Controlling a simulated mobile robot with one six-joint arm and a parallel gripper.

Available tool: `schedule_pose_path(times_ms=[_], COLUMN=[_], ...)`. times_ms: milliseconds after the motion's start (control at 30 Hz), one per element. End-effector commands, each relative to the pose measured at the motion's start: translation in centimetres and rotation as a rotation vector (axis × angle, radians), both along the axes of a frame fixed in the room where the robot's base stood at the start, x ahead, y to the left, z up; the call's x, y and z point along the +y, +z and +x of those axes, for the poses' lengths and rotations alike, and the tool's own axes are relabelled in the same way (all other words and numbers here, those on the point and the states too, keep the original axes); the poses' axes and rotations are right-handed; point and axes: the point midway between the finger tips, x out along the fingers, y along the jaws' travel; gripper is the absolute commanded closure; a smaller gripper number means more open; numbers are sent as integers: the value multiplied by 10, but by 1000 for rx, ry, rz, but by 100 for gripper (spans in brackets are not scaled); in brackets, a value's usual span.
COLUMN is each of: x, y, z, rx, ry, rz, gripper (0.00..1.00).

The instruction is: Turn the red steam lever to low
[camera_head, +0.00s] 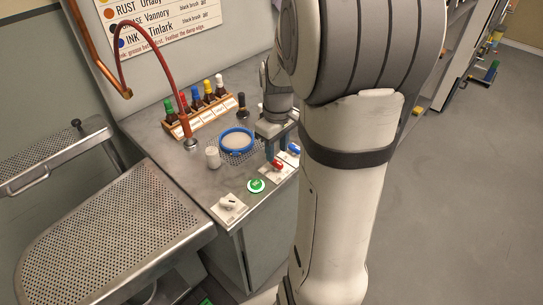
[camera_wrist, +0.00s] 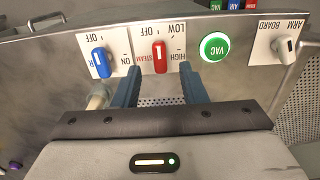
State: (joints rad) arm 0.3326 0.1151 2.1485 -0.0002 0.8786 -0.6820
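The red steam lever (camera_wrist: 159,57) stands on a white plate (camera_wrist: 146,68) lettered STEAM, OFF, LOW and HIGH. Its long side runs nearly upright in the wrist view, with its upper end between OFF and LOW; the exact setting is hard to tell. In the head view the red lever (camera_head: 278,165) is small, at the counter's front edge, partly behind my gripper. My gripper (camera_wrist: 160,74) is open, with its two blue fingers apart and nothing between them. The red lever lies in line with the gap, at or just past the fingertips; contact cannot be told.
A blue lever (camera_wrist: 101,62) sits close left of the red one in the wrist view. A green VAC button (camera_wrist: 214,46) and an ARM BOARD lever (camera_wrist: 284,46) are to the right. A bottle rack (camera_head: 204,111), a blue-rimmed dish (camera_head: 236,141) and a perforated board (camera_head: 110,235) are nearby.

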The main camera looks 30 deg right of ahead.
Motion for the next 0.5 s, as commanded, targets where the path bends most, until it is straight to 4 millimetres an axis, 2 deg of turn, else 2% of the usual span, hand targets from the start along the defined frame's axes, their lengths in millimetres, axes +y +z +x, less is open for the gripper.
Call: schedule_pose_path(times_ms=[33, 200, 500], x=[1, 1, 1], y=[-10, -32, -40], z=[-1, -1, 0], rx=[5, 3, 0], ry=[0, 0, 0], rz=[1, 1, 0], gripper=[62, 62, 62])
